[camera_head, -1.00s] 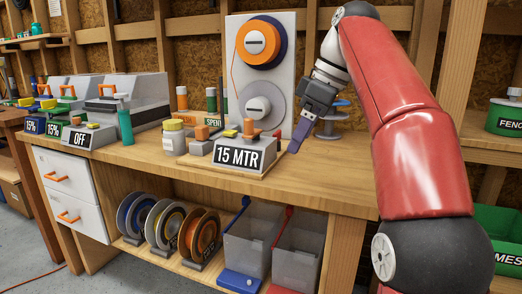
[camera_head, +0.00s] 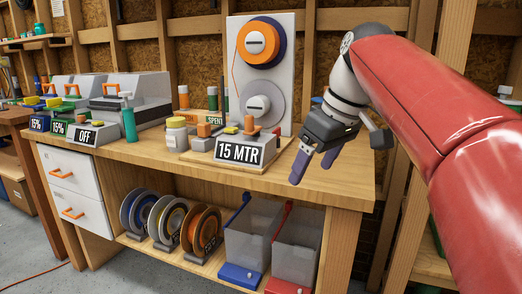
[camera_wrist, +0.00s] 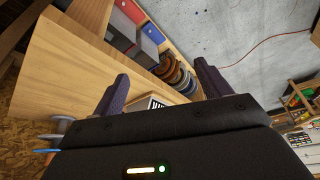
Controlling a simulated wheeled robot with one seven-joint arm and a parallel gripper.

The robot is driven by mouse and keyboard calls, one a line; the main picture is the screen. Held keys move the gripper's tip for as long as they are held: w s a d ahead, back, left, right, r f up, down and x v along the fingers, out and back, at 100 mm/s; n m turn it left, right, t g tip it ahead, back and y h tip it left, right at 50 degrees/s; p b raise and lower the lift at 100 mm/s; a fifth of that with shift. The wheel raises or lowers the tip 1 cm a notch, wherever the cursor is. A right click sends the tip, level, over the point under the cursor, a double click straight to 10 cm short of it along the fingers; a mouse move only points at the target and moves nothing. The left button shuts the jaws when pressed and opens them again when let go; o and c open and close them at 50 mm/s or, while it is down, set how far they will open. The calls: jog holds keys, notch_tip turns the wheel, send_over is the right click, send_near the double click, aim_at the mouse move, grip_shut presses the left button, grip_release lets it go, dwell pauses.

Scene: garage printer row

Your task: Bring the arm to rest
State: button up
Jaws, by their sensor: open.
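My gripper (camera_head: 314,163) is over the right end of the wooden workbench (camera_head: 345,185) in the head view. Its two purple fingers point down and to the left and stand apart with nothing between them. My red arm reaches in from the right side. In the wrist view my gripper (camera_wrist: 160,90) also shows two spread fingers, with the bench top (camera_wrist: 70,70) and the floor beyond them. The gripper is to the right of the "15 MTR" sign (camera_head: 241,152) and apart from it.
A white panel with an orange spool (camera_head: 262,30) stands at the back of the bench. Jars, small blocks and grey machines (camera_head: 138,97) fill its left part. Spools (camera_head: 200,230) and clear bins (camera_head: 250,238) sit on the shelf below. Wooden wall posts stand behind my arm.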

jog(key=s+d+f+m+t+h, duration=0.1)
jog(key=s+f+m, duration=0.3)
jog(key=s+f, duration=0.5)
jog(key=s+d+f+m+t+h, duration=0.1)
jog(key=s+d+f+m, duration=0.3)
jog(key=s+f, duration=0.4)
notch_tip(320, 180, down, 7)
jog(key=shift+s+d+r+m+h, duration=0.15)
jog(key=shift+s+d+m+h, duration=0.15)
jog(key=shift+s+h, duration=0.15)
